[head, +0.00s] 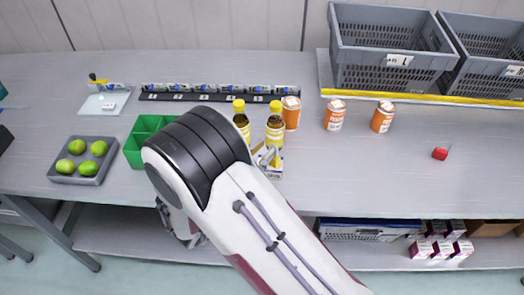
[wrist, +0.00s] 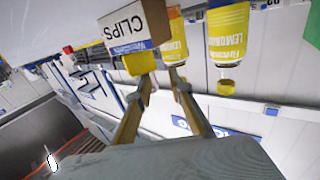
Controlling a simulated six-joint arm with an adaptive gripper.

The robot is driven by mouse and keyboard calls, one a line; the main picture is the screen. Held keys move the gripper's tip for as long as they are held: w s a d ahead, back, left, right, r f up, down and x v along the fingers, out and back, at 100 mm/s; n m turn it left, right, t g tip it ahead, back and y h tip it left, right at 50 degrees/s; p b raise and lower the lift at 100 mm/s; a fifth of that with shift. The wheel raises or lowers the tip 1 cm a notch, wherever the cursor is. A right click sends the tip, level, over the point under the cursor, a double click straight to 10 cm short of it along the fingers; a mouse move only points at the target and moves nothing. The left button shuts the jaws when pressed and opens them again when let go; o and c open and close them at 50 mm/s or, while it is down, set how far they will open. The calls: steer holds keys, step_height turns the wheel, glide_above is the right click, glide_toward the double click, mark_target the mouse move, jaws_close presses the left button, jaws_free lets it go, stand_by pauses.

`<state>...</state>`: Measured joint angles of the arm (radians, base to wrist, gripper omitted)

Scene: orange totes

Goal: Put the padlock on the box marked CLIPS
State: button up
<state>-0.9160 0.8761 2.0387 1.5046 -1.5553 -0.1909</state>
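The box marked CLIPS (wrist: 138,27) is at the top of the wrist view, which shows the scene upside down. A blocky yellow thing (wrist: 140,64), perhaps the padlock, is at the box's top side; I cannot tell if it rests there. My gripper (wrist: 161,77) has its two fingers apart. The left fingertip overlaps the yellow thing in the picture, and the right one is clear of it. In the head view my arm covers most of the gripper area; part of a white box (head: 271,173) shows beside it.
Lemonade bottles (head: 274,130) with yellow caps stand close by the box. Orange pill bottles (head: 334,115), a small red item (head: 440,153) and grey crates (head: 388,50) are to the right. A green bin (head: 146,130) and a tray of limes (head: 82,160) are left.

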steer(key=shift+r, duration=0.2)
steer(key=v, duration=1.2)
steer(key=shift+w, duration=0.1)
stand_by(0.8)
steer(key=w+a+r+g+y, duration=0.1)
steer(key=w+r+y, duration=0.6)
steer(key=w, duration=0.5)
steer(key=s+d+r+n+g+y, duration=0.2)
steer(key=d+r+n+y, duration=0.2)
steer(key=r+y, duration=0.45)
steer(key=s+d+n+g+h, duration=0.3)
steer(key=s+d+g+h, duration=0.2)
steer(key=s+d, duration=1.9)
steer(key=s+g, duration=0.1)
steer(key=s, duration=0.1)
steer(key=shift+s+f, duration=0.25)
steer(key=shift+s, duration=0.15)
